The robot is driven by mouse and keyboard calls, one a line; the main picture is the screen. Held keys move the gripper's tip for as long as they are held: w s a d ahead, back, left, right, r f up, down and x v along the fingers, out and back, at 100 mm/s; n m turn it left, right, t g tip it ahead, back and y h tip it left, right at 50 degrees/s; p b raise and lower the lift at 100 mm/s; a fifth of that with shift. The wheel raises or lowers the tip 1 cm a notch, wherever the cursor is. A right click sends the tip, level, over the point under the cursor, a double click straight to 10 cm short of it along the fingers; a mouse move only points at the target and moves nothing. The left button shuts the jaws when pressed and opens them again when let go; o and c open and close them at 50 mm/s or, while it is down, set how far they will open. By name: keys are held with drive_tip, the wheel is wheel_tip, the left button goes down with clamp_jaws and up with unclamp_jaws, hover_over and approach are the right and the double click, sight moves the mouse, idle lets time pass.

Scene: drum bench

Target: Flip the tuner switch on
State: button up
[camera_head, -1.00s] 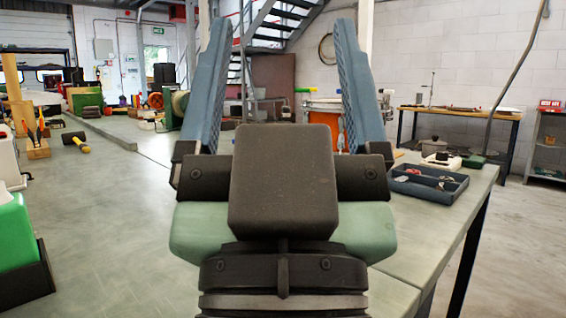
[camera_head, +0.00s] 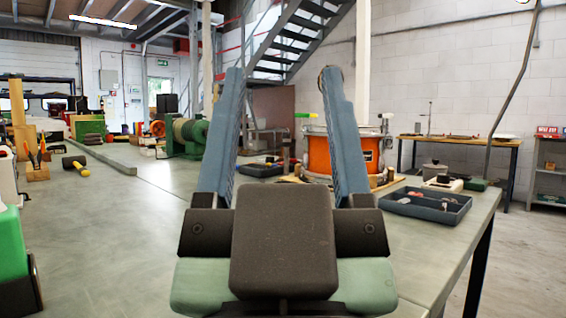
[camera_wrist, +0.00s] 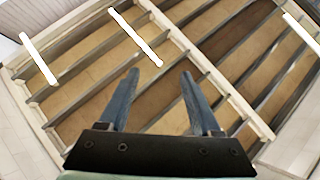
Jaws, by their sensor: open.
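My gripper (camera_head: 283,75) is open and empty, with its two blue fingers pointing up in the middle of the head view. In the wrist view the open fingers (camera_wrist: 160,78) show against the ceiling, with no task object between them. A small white box (camera_head: 443,183) on the right part of the bench may be the tuner. It is behind and to the right of my gripper, well apart from it. I cannot make out a switch on it or its state.
An orange drum (camera_head: 318,155) stands on the bench, partly behind my right finger. A dark divided tray (camera_head: 425,215) with small items lies at the right edge. A green machine (camera_head: 190,135), a mallet (camera_head: 75,165) and a green container (camera_head: 12,245) are left. The left-middle bench is clear.

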drive_tip(key=shift+r+p, duration=0.4)
drive_tip(key=shift+r, duration=0.1)
drive_tip(key=shift+c, duration=1.2)
wheel_tip(320, 180, up, 6)
drive_tip(key=p, duration=0.5)
drive_tip(key=shift+f+p, duration=0.2)
drive_tip(key=shift+p, duration=0.1)
clamp_jaws()
wheel_tip(320, 180, up, 41)
drive_tip(key=p, duration=4)
drive_tip(key=shift+f+p, duration=0.2)
drive_tip(key=shift+p, duration=0.1)
